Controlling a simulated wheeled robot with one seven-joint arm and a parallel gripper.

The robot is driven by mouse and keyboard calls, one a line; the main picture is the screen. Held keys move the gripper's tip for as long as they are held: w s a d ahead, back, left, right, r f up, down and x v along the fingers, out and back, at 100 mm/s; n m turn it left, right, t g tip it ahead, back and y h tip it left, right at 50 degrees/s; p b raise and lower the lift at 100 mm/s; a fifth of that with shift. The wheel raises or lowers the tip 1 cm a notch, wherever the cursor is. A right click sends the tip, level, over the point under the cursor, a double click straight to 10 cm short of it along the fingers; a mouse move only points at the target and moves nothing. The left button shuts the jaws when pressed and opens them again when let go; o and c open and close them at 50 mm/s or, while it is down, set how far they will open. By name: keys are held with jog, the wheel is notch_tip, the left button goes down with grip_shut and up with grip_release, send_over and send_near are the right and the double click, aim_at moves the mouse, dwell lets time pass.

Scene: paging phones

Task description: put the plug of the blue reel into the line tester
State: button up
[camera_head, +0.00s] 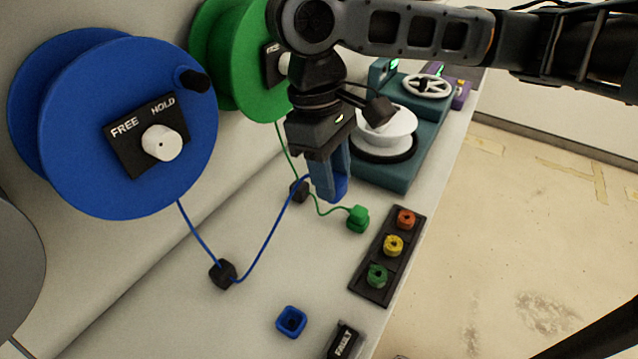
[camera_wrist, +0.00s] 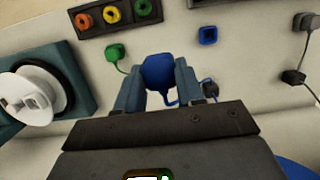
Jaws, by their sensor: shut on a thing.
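The blue reel (camera_head: 75,150) is at the left in the head view, with a FREE/HOLD knob (camera_head: 162,143). Its blue cord runs down through a black guide block (camera_head: 223,273) and up to my gripper (camera_head: 330,180). My gripper is shut on the blue plug (camera_wrist: 158,72), held above the bench; the fingers partly hide it in the head view. A square blue socket (camera_head: 291,321) is on the bench, apart from the plug, and shows in the wrist view (camera_wrist: 208,35). Beside it is a black block marked FAULT (camera_head: 343,341). No label names the line tester.
A green reel (camera_head: 232,65) stands behind the blue one; its green plug (camera_head: 357,218) lies on the bench. A black strip (camera_head: 368,285) carries orange, yellow and green round pieces. A teal machine (camera_head: 408,165) with a white spool stands at the back.

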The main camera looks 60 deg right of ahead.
jog(key=d, duration=0.9)
jog(key=shift+s, duration=0.3)
jog(key=s+d+b, duration=0.1)
jog(key=d, duration=2.1)
jog(key=shift+s, duration=0.15)
jog(key=s+d+b, duration=0.1)
jog(key=d+b, duration=0.1)
jog(key=d, duration=2)
jog(key=shift+s, duration=0.15)
